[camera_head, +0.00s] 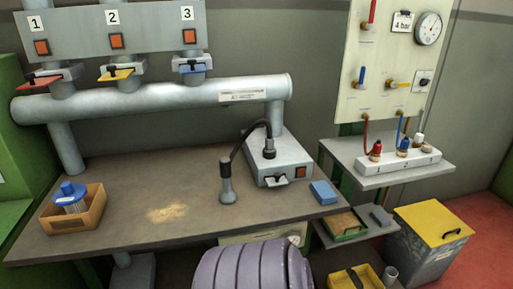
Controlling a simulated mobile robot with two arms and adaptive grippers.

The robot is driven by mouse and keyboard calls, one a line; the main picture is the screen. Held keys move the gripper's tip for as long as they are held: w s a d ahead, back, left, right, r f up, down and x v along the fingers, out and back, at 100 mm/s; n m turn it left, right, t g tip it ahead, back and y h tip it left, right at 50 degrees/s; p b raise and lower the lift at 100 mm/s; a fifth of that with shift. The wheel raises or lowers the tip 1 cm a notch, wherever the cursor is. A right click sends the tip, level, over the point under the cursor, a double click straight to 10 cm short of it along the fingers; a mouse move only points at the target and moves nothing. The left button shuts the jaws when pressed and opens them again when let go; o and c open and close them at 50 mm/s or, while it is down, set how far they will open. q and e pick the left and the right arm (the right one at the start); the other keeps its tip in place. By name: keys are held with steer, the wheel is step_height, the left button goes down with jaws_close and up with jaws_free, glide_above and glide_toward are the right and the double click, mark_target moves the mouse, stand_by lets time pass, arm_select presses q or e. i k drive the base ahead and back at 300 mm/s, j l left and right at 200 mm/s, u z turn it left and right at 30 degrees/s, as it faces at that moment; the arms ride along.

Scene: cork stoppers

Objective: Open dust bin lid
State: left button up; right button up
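The dust bin (412,254) is a grey box on the floor at the lower right, with a label on its front side. Its yellow lid (432,222) lies flat on top and looks closed. A dark handle (452,234) sits near the lid's right edge. Neither of my grippers is in view, so nothing of mine touches the lid.
Red floor (490,225) is clear at right.

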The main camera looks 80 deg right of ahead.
mark_target(437, 226)
steer(key=z, duration=4.25)
steer(key=i+l+u, duration=0.1)
steer(key=u, duration=0.4)
steer(key=i+l+u, duration=0.4)
steer(key=i+l, duration=0.15)
steer(key=l, duration=0.25)
steer(key=i+l+u, duration=0.25)
steer(key=l, duration=0.2)
